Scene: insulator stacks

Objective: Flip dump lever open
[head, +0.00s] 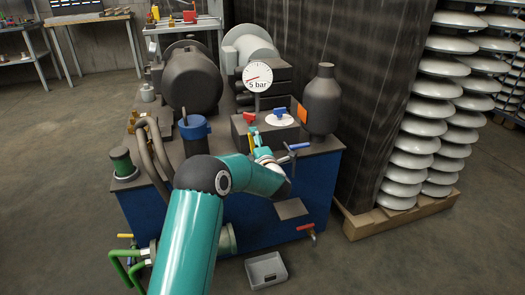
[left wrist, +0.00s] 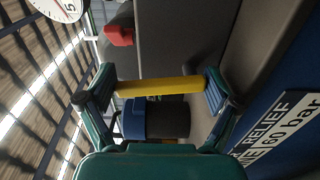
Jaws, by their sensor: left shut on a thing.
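A yellow lever (left wrist: 160,85) spans the gap between the two fingers of my left gripper (left wrist: 158,88) in the left wrist view, and the gripper is shut on it. A blue and black fitting (left wrist: 150,118) shows beside the lever. In the head view my left gripper (head: 263,152) is at the front top edge of the blue machine (head: 170,215). A small yellow part of the lever (head: 257,140) shows there, but the arm and fingers hide most of it. No label on the lever is readable. My right gripper is not in view.
A round gauge (head: 258,78) marked 5 bar stands behind the gripper. A blue-handled lever (head: 299,146) is just to its right, and a red handle (head: 252,132) is behind it. A dark bottle-shaped tank (head: 322,105) stands at right. A grey bin (head: 266,270) sits on the floor.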

